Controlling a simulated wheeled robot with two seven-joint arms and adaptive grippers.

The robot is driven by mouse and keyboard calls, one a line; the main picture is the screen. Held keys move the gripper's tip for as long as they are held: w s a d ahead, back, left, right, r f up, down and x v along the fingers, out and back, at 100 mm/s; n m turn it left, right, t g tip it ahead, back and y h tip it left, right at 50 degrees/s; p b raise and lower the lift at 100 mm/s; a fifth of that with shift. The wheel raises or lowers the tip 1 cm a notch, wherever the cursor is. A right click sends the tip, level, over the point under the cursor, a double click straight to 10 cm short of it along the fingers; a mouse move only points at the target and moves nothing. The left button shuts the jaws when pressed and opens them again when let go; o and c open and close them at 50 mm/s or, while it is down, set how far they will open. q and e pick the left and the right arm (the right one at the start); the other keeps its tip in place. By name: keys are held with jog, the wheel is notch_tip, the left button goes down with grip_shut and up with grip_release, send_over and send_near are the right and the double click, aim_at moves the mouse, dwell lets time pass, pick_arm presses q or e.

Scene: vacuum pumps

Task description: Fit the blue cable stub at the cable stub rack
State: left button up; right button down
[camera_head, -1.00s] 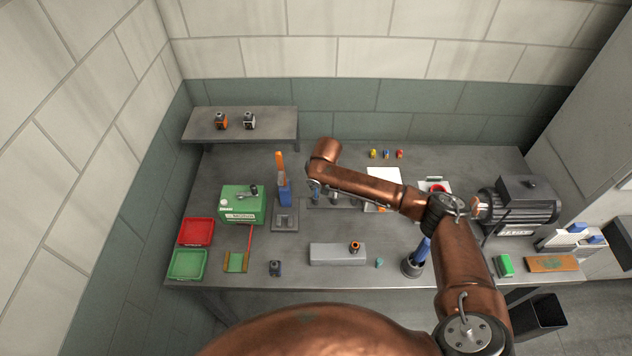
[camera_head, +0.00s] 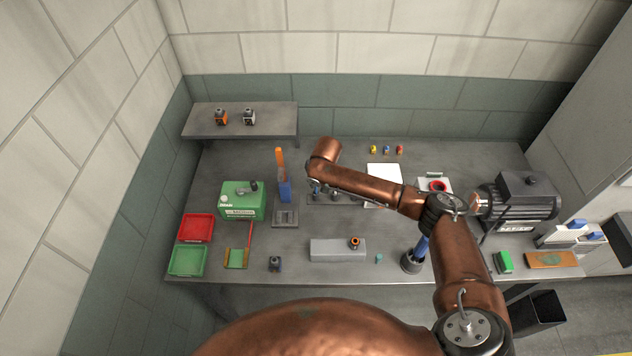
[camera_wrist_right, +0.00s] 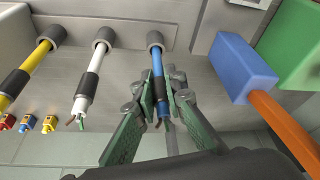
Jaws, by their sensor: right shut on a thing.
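The blue cable stub (camera_wrist_right: 157,66) has a dark band and lies between the fingers of my right gripper (camera_wrist_right: 161,95), which is shut on it. Its far end meets a round grey collar of the cable stub rack (camera_wrist_right: 115,58); how deep it sits I cannot tell. A white stub (camera_wrist_right: 95,68) and a yellow stub (camera_wrist_right: 35,62) stand at neighbouring collars, both with black bands. In the head view the rack (camera_head: 350,200) is partly behind my right arm, and the right gripper (camera_head: 314,190) is small and dim there. My left gripper is not in view.
A blue block with an orange handle (camera_head: 280,160) stands close left of my right gripper; its blue body (camera_wrist_right: 235,65) is near in the wrist view. A green box (camera_head: 242,205) is further left. A grey block (camera_head: 325,250) lies in front, a motor (camera_head: 515,205) right.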

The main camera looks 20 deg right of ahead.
jog(key=shift+f, duration=0.1)
jog(key=c, duration=1.9)
grip_release()
jog(key=v, duration=1.2)
